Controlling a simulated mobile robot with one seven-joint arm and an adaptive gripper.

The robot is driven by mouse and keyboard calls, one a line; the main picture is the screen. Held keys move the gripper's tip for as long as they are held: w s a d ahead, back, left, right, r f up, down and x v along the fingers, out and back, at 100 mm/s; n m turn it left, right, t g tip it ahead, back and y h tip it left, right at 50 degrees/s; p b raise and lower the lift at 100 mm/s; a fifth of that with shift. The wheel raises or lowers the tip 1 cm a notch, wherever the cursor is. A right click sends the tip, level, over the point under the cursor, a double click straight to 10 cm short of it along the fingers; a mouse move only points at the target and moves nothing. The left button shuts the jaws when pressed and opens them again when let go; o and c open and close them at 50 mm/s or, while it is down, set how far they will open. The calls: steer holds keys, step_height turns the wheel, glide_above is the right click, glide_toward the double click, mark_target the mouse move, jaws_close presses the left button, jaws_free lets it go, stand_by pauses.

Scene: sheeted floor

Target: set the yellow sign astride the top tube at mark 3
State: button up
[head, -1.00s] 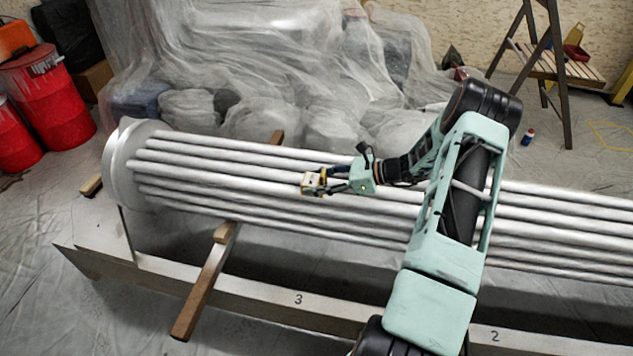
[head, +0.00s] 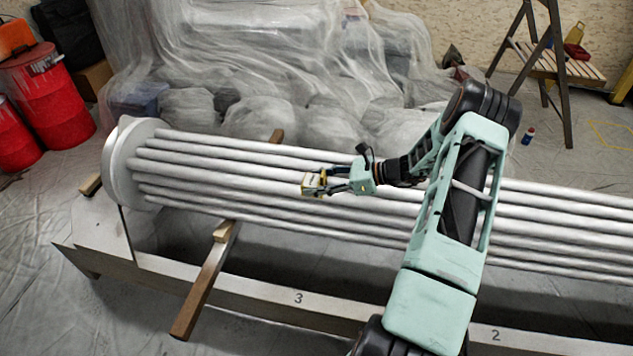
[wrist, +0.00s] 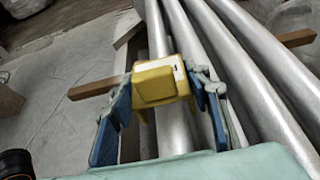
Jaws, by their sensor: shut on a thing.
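The small yellow sign (head: 308,185) is held over the upper tubes of the bundle, roughly in line with the printed mark 3 (head: 298,298) on the beam. In the wrist view the sign (wrist: 157,84) sits between the blue finger pads, with a light tube (wrist: 172,130) running beneath it. Its lower edges show on both sides of that tube. I cannot tell whether it rests on the tube. My gripper (head: 318,183) is shut on the sign; in the wrist view the gripper (wrist: 160,92) has one finger on each side of it.
Several pale tubes run side by side from a round end plate (head: 122,165) at left. A wooden crosspiece (head: 205,285) juts out in front. Mark 2 (head: 495,336) is farther right. Sheeted objects (head: 270,70) stand behind, red drums (head: 50,98) at far left.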

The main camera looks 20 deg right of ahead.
mark_target(316, 181)
steer(key=shift+f+b, duration=0.7)
steer(key=shift+f, duration=0.35)
steer(key=shift+r, duration=0.1)
steer(key=shift+r+p, duration=2.55)
steer(key=shift+r, duration=0.95)
steer(key=s+a+r+p, duration=0.1)
steer(key=s+a+r, duration=0.4)
steer(key=r, duration=0.4)
steer(key=s+a+r+p, duration=0.1)
steer(key=s+a+r, duration=0.3)
steer(key=a+r, duration=0.5)
step_height(316, 181, up, 23)
steer(key=d+p, duration=0.1)
steer(key=p, duration=2.7)
steer(key=shift+d+f, duration=0.15)
steer(key=shift+d, duration=0.1)
